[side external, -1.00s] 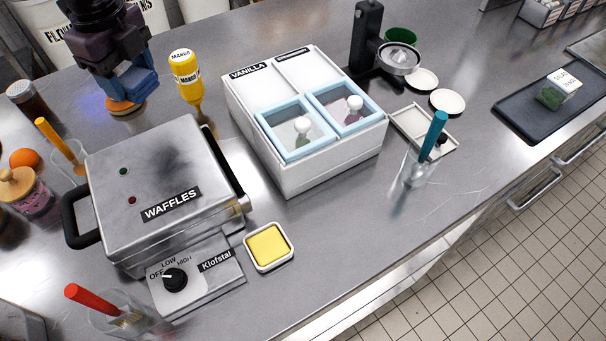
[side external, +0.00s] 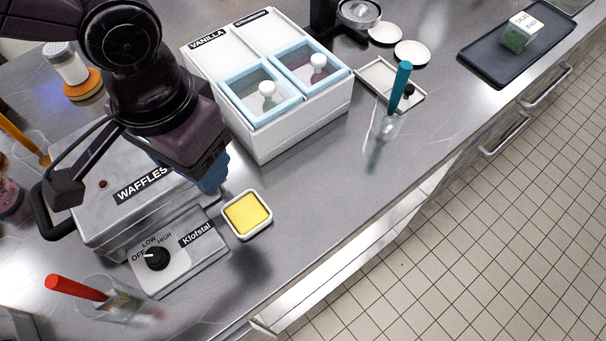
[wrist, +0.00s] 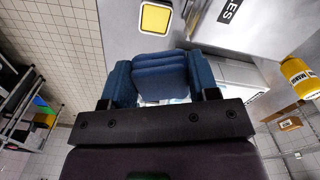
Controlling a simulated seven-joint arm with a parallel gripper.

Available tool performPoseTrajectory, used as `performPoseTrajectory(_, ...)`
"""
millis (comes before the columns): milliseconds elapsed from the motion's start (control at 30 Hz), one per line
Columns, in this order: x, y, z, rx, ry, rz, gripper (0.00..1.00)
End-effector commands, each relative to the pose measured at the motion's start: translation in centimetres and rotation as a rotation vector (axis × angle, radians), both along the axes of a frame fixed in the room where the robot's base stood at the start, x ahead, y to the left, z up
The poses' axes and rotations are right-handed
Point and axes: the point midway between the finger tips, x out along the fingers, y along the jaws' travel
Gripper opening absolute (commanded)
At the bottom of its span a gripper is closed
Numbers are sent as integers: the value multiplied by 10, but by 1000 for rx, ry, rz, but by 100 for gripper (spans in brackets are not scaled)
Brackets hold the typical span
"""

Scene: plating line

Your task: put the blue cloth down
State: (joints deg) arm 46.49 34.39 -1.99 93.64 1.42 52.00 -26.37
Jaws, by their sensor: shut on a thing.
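The blue cloth (wrist: 160,75) is a folded, ridged bundle between my two blue fingers in the wrist view. My gripper (side external: 213,182) is shut on it. In the side view the gripper points down beside the front right corner of the waffle maker (side external: 95,215), just left of the yellow sponge in its white dish (side external: 248,213). The blue there is mostly fingers; the cloth is largely hidden by my wrist. In the wrist view the yellow sponge (wrist: 155,18) lies just beyond the cloth. I cannot tell the cloth's height above the counter.
The white ice-cream tub (side external: 270,140) stands to the right behind the gripper. A glass with a teal-handled tool (side external: 388,120) and one with a red-handled tool (side external: 110,298) stand on the counter. Bare steel counter (side external: 310,205) lies right of the sponge dish, up to the front edge.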

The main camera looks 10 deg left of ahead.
Motion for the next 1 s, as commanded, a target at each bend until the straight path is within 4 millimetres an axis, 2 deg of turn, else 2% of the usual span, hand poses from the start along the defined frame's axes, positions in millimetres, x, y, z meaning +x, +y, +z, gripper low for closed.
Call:
performPoseTrajectory(100,-1,1,-25,5,4,4,32)
performPoseTrajectory(200,0,0,-41,3,3,3,32)
performPoseTrajectory(367,6,-7,-55,1,1,2,32)
performPoseTrajectory(833,61,-67,-92,1,1,2,32)
performPoseTrajectory(1000,75,-82,-118,2,1,2,32)
